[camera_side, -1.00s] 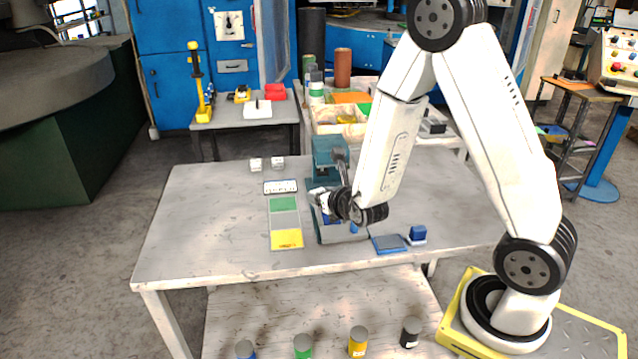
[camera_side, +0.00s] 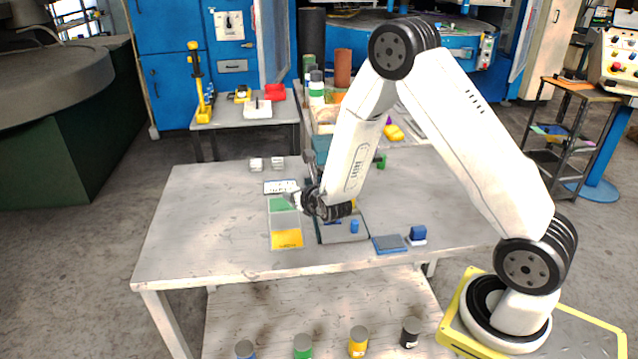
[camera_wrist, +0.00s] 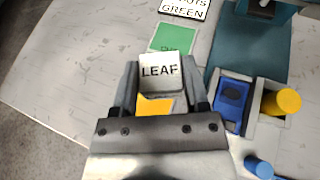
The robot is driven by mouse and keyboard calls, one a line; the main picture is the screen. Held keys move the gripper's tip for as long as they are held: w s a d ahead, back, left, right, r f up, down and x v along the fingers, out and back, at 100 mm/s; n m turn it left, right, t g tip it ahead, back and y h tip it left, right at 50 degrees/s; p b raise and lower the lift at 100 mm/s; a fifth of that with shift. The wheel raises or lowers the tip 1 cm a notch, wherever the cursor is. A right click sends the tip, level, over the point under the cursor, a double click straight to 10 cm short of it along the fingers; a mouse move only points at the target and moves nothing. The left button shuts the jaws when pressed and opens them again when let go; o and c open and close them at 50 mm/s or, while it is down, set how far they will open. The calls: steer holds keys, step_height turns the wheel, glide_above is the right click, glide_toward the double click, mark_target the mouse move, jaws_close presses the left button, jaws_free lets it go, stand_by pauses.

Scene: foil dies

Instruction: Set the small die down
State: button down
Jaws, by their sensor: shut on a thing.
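A small white die (camera_wrist: 158,72) with the word LEAF on it is held between the two fingers of my gripper (camera_wrist: 158,88). The strip has a green part (camera_wrist: 168,39) beyond the die and a yellow part (camera_wrist: 153,108) that shows between the fingers. The yellow part also shows in the side view (camera_side: 287,239). The die hides the grey part below it, and its height above the strip cannot be told.
A white card (camera_side: 280,187) lies behind the strip. A teal press (camera_wrist: 245,45) and a tray with a blue block (camera_wrist: 231,101) and a yellow cylinder (camera_wrist: 287,102) stand close on the right. Two small pale blocks (camera_side: 266,163) sit at the back. The table's left side is clear.

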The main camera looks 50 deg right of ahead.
glide_above(286, 222)
steer(key=shift+s+a+f, duration=0.1)
steer(key=shift+s+f, duration=0.05)
steer(key=shift+f, duration=1.2)
steer(key=shift+s+f, duration=0.15)
steer(key=shift+f, duration=1.2)
steer(key=shift+f, duration=0.1)
steer(key=shift+w+f, duration=0.2)
steer(key=shift+f, duration=1.55)
steer(key=shift+f, duration=0.15)
steer(key=shift+c, duration=0.4)
jaws_free()
